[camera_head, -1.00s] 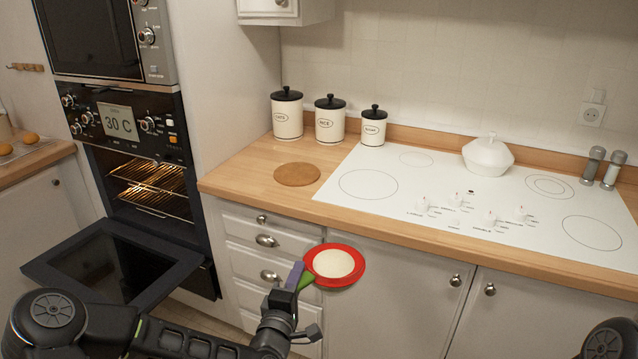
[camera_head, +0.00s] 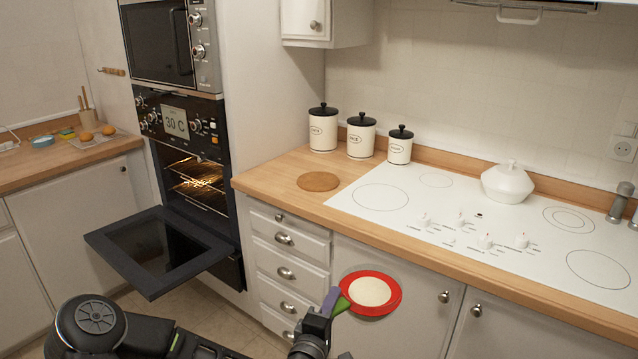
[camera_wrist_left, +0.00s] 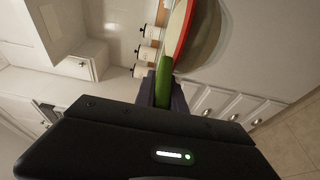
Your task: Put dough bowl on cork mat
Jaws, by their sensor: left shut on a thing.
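The dough bowl (camera_head: 386,308) is red with pale dough (camera_head: 369,291) inside. My left gripper (camera_head: 336,303) is shut on its left rim and holds it in front of the white drawers and cabinet doors, lower than the countertop. The round cork mat (camera_head: 318,181) lies flat and bare on the wooden counter, left of the cooktop. My right gripper is not in view.
Three white canisters with black lids (camera_head: 361,136) stand behind the mat. The white cooktop (camera_head: 440,215) with a white lidded pot (camera_head: 507,182) is to the right. The open oven door (camera_head: 160,250) juts out at the left. The counter's front edge lies between bowl and mat.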

